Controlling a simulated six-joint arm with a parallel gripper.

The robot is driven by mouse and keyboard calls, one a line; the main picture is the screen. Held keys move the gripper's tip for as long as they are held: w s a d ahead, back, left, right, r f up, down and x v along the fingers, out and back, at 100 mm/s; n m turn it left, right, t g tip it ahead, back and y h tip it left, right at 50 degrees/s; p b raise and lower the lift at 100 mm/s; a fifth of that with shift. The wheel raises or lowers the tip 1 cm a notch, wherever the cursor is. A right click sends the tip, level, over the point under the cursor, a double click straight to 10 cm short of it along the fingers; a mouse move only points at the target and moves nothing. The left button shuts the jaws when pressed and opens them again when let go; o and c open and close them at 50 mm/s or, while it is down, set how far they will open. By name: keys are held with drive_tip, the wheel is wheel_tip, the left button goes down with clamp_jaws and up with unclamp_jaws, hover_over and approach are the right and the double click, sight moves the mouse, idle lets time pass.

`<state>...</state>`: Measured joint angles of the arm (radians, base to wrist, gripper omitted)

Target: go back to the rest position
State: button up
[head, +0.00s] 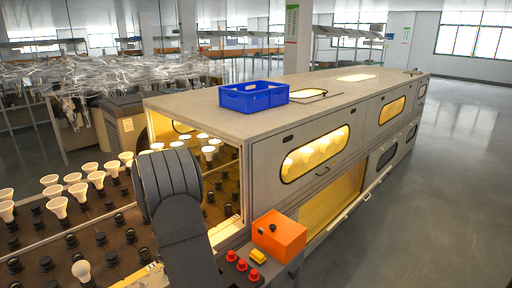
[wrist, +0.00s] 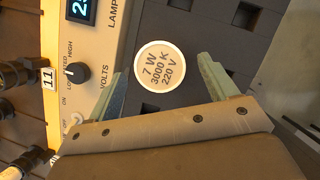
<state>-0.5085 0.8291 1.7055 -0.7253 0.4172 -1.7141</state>
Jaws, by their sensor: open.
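My gripper (wrist: 160,66) is open in the wrist view, with its two grey-green fingers apart. A round pale face (wrist: 160,64) printed "7 W 3000 K 220 V" shows between the fingertips, with a gap on each side. I cannot tell how far below the fingertips it lies. In the head view my dark grey arm stands in the front, left of centre, and my gripper is hidden there.
A beige tester panel (wrist: 85,60) with a knob and display is left of the fingers. In the head view, bulbs (head: 57,206) stand in a socket rack beside a long oven cabinet (head: 268,171). A blue crate (head: 254,96) sits on top; an orange box (head: 279,235) is front right.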

drive_tip(key=x, duration=0.4)
drive_tip(key=shift+f, duration=0.2)
wheel_tip(320, 180, up, 8)
